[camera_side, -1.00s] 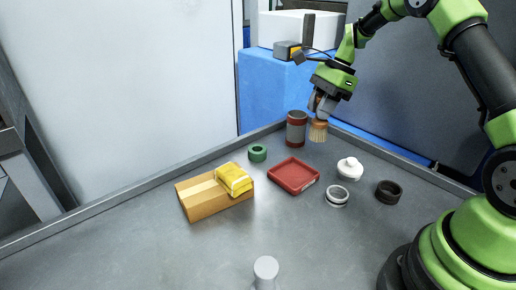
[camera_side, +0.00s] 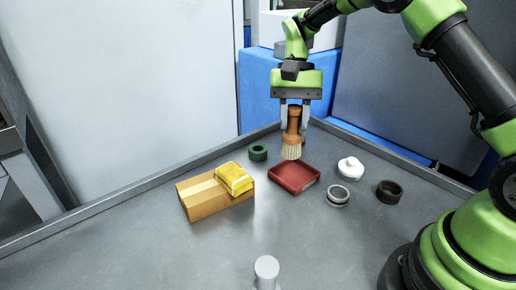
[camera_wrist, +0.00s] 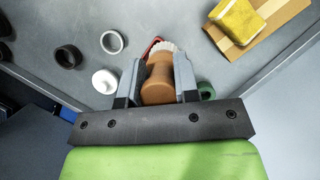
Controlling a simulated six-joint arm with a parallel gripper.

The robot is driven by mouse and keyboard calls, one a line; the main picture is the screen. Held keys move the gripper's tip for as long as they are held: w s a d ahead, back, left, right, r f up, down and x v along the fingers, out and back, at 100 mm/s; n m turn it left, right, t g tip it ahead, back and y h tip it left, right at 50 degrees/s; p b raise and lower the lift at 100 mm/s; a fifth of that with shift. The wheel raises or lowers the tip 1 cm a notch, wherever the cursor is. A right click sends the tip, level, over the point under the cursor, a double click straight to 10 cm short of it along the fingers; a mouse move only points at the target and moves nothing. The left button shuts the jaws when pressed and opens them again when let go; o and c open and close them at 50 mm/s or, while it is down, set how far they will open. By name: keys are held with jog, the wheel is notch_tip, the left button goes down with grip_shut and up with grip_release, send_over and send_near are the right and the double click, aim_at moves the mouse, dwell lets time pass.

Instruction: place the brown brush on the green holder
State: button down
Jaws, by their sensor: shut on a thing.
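The brown brush (camera_side: 293,126) hangs upright in my gripper (camera_side: 294,122), with its pale bristles downward. My gripper is shut on its brown handle and holds it above the table, in front of the back corner. In the wrist view the brush (camera_wrist: 158,80) sits between the two fingers of my gripper (camera_wrist: 157,82). The green holder (camera_side: 258,153) is a small ring on the table, left of the brush. In the wrist view the green holder (camera_wrist: 206,91) is partly hidden behind the right finger.
A red tray (camera_side: 294,177) lies just below and in front of the brush. A yellow cloth (camera_side: 234,179) rests on a wooden block (camera_side: 200,199) at left. A white lidded piece (camera_side: 350,168), a metal ring (camera_side: 338,195) and a black ring (camera_side: 389,191) stand to the right.

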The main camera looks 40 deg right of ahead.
jog(key=w+d+r+m+t+h, duration=0.15)
jog(key=w+m+t, duration=0.25)
jog(key=w+m, duration=0.6)
jog(key=w+d+r+m+t+h, duration=0.1)
jog(key=w+d+m+t, duration=0.4)
jog(key=m, duration=1)
jog(key=shift+g, duration=0.5)
jog(key=f, duration=0.3)
jog(key=a+f, duration=0.1)
jog(key=f, duration=0.3)
jog(key=w+a+f, duration=0.1)
jog(key=f, duration=0.2)
jog(key=shift+w+a+f, duration=0.1)
jog(key=shift+a+f, duration=0.05)
jog(key=shift+f, duration=0.05)
jog(key=shift+f, duration=0.1)
jog(key=c, duration=0.9)
grip_release()
jog(key=shift+o, duration=0.2)
jog(key=v, duration=1.2)
